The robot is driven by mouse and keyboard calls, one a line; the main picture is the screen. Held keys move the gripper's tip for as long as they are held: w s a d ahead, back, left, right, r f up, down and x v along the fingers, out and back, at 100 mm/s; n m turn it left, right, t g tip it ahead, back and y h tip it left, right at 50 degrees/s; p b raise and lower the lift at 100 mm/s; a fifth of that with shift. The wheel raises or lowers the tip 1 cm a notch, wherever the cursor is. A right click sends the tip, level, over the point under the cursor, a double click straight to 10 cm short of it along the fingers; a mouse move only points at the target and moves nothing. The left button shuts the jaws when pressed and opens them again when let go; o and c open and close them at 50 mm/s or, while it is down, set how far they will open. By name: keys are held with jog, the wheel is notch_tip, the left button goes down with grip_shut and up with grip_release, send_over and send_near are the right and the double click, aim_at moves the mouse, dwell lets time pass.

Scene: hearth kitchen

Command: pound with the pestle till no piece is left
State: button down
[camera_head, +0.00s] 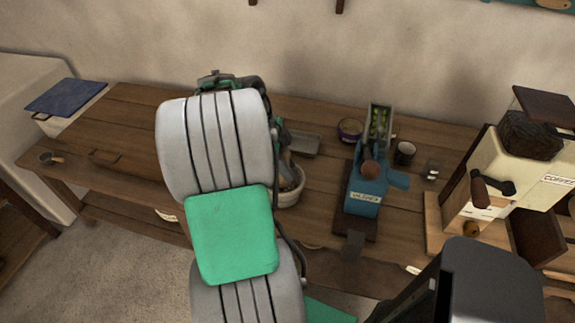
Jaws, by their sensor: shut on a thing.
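A pale mortar (289,198) stands on the wooden table, just right of my arm, which hides its left part. My gripper (288,170) is mostly hidden behind my arm, over the mortar. It is shut on the pestle (292,185), of which only a small brownish part shows at the mortar's mouth. I cannot see the pestle's lower end or what lies inside the mortar.
A grey tray (304,145) lies behind the mortar. A blue nut cracker or mill (366,190) stands to the right, near a purple bowl (350,130), a box of green things (379,122) and a dark cup (404,153). A cream coffee grinder (497,185) stands far right. The table's left side is mostly clear.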

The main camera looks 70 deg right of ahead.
notch_tip(320, 180, down, 2)
jog(key=shift+b, duration=0.7)
notch_tip(320, 180, up, 5)
jog(key=p, duration=0.3)
jog(key=shift+p, duration=0.3)
jog(key=shift+f, duration=0.15)
jog(key=shift+f, duration=0.1)
jog(key=shift+f+b, duration=0.7)
jog(key=shift+b, duration=0.25)
